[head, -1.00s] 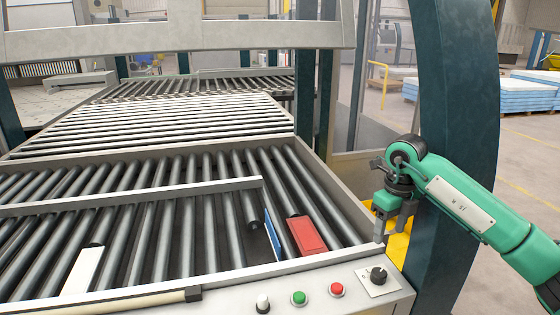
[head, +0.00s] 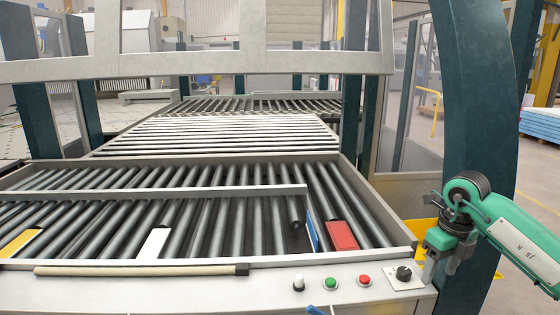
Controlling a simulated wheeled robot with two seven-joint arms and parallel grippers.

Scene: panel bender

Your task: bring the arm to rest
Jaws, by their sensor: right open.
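My right gripper (head: 441,271) hangs at the right end of the control panel (head: 220,290), beside the black knob (head: 404,273). Its green arm comes in from the right edge. Its fingers point down and are open, with nothing seen between them. I cannot tell whether they touch the panel's edge.
A roller conveyor (head: 110,180) with a metal rim fills the middle. A red block (head: 341,235), a blue plate (head: 312,232), a white block (head: 154,243) and a yellow block (head: 20,242) lie on it. A dark post (head: 480,110) stands behind my right arm.

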